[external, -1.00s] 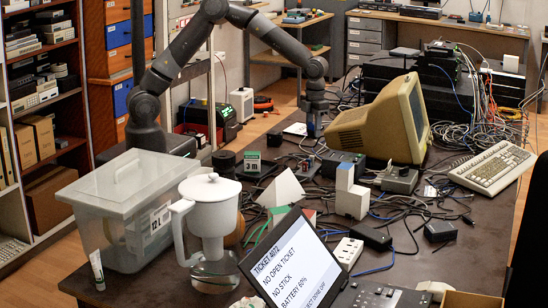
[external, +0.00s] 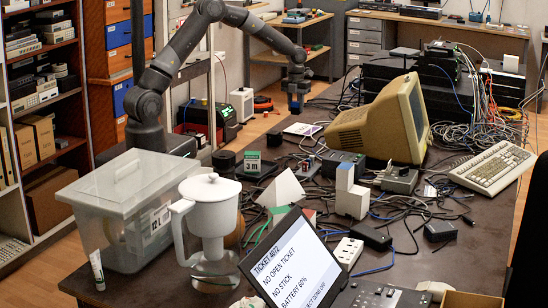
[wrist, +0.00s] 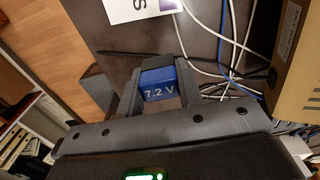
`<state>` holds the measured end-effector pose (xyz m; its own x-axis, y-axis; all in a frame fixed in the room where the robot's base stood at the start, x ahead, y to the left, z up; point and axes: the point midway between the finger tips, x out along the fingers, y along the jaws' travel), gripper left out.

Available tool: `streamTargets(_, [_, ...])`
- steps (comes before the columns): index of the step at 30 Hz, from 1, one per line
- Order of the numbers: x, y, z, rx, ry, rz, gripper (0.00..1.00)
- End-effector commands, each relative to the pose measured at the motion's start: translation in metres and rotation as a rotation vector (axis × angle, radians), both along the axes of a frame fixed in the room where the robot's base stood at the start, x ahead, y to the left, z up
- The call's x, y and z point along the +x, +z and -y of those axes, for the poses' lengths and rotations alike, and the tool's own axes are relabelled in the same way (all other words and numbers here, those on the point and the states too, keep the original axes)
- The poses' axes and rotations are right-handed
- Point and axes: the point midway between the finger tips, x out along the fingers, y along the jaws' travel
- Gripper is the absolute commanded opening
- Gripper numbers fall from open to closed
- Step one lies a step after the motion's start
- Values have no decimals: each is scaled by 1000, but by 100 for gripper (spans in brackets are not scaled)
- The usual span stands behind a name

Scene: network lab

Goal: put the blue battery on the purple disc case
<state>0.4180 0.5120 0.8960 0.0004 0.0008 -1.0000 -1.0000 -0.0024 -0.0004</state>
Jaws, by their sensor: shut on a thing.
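My gripper (external: 297,106) is shut on the blue battery, held above the dark table at its far left part in the external view. In the wrist view the blue battery (wrist: 159,85), marked "7.2 V", sits between the two fingers of my gripper (wrist: 159,90). The purple disc case (wrist: 140,8) appears as a flat white-faced piece with a purple edge and lettering, cut off by the top of the wrist view. In the external view the case (external: 302,129) lies flat on the table, just below my gripper in the picture. The battery is apart from it.
A beige monitor (external: 380,122) and tangled cables fill the table to the right. The table's edge is close on the left.

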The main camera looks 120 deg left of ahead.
Motion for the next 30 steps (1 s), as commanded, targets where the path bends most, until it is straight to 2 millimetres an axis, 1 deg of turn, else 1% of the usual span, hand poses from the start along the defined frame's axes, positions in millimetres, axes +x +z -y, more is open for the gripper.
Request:
streamTargets(1, [-6, -9, -11, -2, 3, -1, 8])
streamTargets(6, [-23, -32, -46, -2, 4, 0, 8])
streamTargets(9, [-31, -43, -62, -1, 2, 0, 8])
streamTargets(12, [-36, -50, -73, -1, 0, 0, 8])
streamTargets(17, [-39, -56, -79, -1, -1, 0, 8])
streamTargets(25, [-39, -91, -78, -2, -2, -2, 8])
streamTargets(30, [-38, -93, -79, 1, -2, 0, 8])
